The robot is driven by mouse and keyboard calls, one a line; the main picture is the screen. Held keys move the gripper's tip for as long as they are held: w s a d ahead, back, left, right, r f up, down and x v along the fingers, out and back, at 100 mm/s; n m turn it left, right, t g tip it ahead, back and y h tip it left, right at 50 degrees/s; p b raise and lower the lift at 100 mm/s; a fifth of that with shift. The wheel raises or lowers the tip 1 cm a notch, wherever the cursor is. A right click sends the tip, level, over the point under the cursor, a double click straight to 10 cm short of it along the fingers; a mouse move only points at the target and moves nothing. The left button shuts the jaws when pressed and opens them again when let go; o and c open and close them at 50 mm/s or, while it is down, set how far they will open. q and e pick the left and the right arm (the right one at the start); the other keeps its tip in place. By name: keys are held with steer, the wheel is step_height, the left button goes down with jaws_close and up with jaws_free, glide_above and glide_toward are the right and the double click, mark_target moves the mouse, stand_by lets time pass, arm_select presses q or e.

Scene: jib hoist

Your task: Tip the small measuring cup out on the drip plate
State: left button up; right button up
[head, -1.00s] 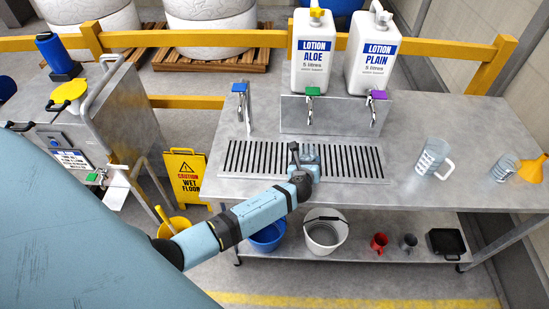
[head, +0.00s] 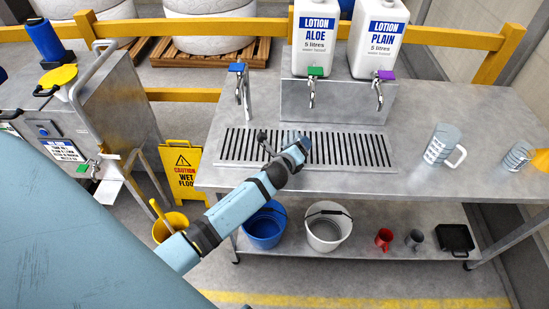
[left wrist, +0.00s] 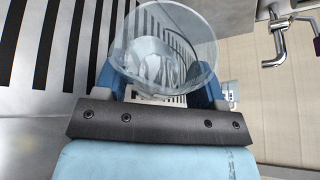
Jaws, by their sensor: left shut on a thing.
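The drip plate (head: 360,150), a dark slotted grate, is set in the steel bench; its slats also show at the left of the left wrist view (left wrist: 50,45). My left gripper (head: 296,143) is over the middle of the plate, rolled over to one side. In the left wrist view its blue fingers (left wrist: 165,88) are shut on a small clear measuring cup (left wrist: 168,38). The cup's round rim shows, and the cup looks tilted with the gripper. Whether any liquid is in it I cannot tell. In the head view the cup is barely visible. My right gripper is not in view.
Another tap (head: 238,85) stands at the plate's back left. A clear jug (head: 441,146), another clear cup (head: 516,156) and an orange funnel (head: 541,161) stand at right.

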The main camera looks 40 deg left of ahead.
mark_target(288, 143)
arm_select(q)
steer(key=shift+r+n, duration=0.1)
steer(key=shift+n, duration=0.2)
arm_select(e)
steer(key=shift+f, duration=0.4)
arm_select(q)
steer(key=shift+r+t+b, duration=0.1)
steer(key=shift+t+b, duration=0.2)
steer(key=shift+b, duration=0.05)
steer(key=shift+r+n+b, duration=0.1)
steer(key=shift+n+b, duration=0.2)
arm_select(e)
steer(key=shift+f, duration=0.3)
arm_select(q)
steer(key=shift+f+n+h+b, duration=0.2)
steer(key=shift+n+h+b, duration=0.1)
steer(key=shift+b, duration=0.35)
steer(key=shift+f+n+t+b, duration=0.1)
steer(key=shift+n+t+b, duration=0.3)
steer(key=shift+b, duration=0.25)
steer(key=shift+a+n+b, duration=0.3)
steer(key=shift+a+b, duration=0.05)
steer(key=shift+a, duration=0.5)
steer(key=shift+a+r, duration=0.1)
steer(key=shift+r, duration=0.1)
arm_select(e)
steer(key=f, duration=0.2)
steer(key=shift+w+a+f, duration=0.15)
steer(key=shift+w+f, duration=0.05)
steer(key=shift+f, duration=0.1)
